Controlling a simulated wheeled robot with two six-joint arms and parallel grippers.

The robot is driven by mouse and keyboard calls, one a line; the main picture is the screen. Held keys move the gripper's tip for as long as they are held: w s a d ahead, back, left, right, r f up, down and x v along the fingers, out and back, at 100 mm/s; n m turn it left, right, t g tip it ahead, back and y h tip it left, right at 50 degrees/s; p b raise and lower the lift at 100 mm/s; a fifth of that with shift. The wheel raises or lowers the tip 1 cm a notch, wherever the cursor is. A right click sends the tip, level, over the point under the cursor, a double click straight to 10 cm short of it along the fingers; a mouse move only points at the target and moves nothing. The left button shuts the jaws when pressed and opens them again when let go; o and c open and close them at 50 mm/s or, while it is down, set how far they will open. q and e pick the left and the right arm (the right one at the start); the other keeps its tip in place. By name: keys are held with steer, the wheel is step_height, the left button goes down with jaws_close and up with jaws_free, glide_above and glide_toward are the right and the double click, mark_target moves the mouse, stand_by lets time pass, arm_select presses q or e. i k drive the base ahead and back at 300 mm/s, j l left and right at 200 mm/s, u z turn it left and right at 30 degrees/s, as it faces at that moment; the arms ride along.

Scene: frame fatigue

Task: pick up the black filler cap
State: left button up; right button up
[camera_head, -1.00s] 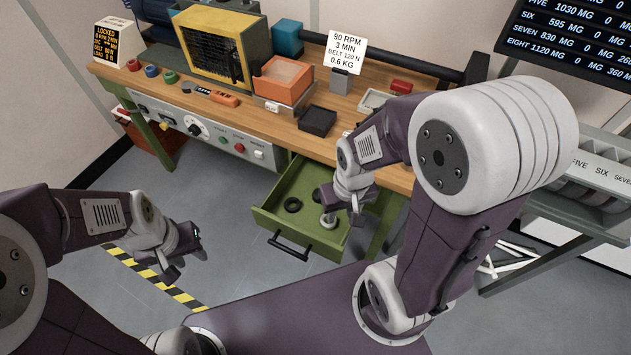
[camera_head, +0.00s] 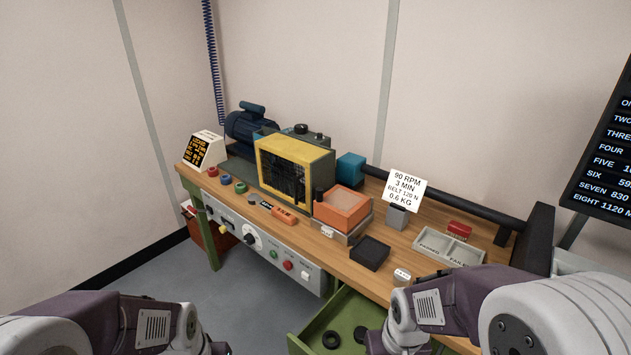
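No part is clearly marked as the black filler cap. A small dark round piece (camera_head: 252,199) lies on the bench left of the orange tool. A dark round knob (camera_head: 301,129) sits on top of the machine behind the yellow guard. In the open green drawer (camera_head: 342,305) lie a black ring (camera_head: 331,339) and a dark round piece (camera_head: 361,333). I cannot tell which of these is the cap. My left and right arms reach in at the bottom edge. The fingers of both grippers are out of frame.
The wooden bench (camera_head: 352,270) holds a yellow guard (camera_head: 297,170), an orange-topped box (camera_head: 342,208), a black tray (camera_head: 370,253), a sign (camera_head: 405,190) and a divided grey tray (camera_head: 449,246). The drawer sticks out below the bench front. Grey floor is free at left.

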mark_target(359, 334)
steer(key=z, duration=0.5)
steer(key=i+j+z, duration=0.1)
steer(key=z, duration=0.4)
steer(key=j+z, duration=0.15)
steer(key=z, duration=0.35)
steer(key=j+z, duration=0.1)
steer(key=z, duration=0.35)
steer(key=j+z, duration=0.15)
steer(key=z, duration=0.35)
